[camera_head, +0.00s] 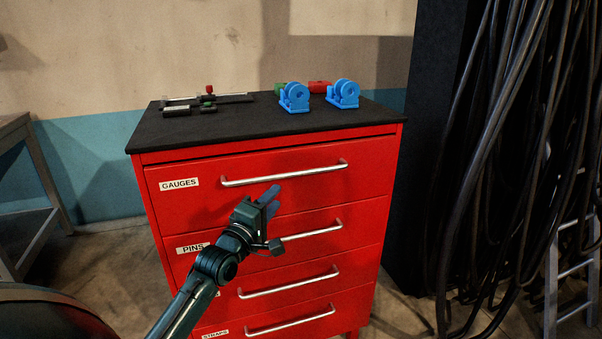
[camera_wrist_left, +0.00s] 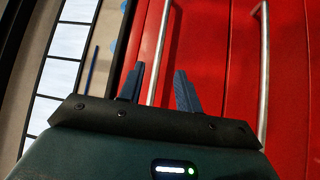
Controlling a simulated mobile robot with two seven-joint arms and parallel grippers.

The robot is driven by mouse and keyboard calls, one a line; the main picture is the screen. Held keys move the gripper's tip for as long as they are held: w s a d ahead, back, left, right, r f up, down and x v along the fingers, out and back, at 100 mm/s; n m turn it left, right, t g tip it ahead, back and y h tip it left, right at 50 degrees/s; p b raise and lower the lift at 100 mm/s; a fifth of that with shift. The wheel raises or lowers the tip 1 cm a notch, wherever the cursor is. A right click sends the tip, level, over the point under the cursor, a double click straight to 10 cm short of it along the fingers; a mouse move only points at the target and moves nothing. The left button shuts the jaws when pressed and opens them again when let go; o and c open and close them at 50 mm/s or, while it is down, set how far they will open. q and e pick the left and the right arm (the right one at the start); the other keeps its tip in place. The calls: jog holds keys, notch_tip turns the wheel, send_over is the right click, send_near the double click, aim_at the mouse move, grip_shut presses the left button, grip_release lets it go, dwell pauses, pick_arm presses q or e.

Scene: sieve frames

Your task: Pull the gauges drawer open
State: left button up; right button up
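The gauges drawer (camera_head: 300,192) is the top drawer of a red cabinet, marked by a white GAUGES label (camera_head: 179,184). Its front looks flush with the cabinet, so it appears closed. Its silver bar handle (camera_head: 284,173) runs across the front. My left gripper (camera_head: 272,198) is open and empty, just below and in front of this handle in the head view. In the left wrist view its two fingers (camera_wrist_left: 159,85) are spread, and a handle bar (camera_wrist_left: 160,45) shows between them, apparently beyond the tips. Exact distance cannot be told. My right gripper is not in view.
The PINS drawer handle (camera_head: 311,231) and further handles sit below. Blue parts (camera_head: 343,94) and a gauge-like tool (camera_head: 209,98) lie on the black cabinet top (camera_head: 240,123). Black cables (camera_head: 500,130) hang at right; a table (camera_head: 20,190) stands at left.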

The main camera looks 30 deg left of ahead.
aim_at(296, 174)
pick_arm(q)
jog(key=w, duration=0.4)
jog(key=w+r, duration=0.1)
jog(key=w, duration=0.6)
jog(key=shift+w+a+r, duration=0.35)
jog(key=shift+a, duration=0.05)
grip_shut()
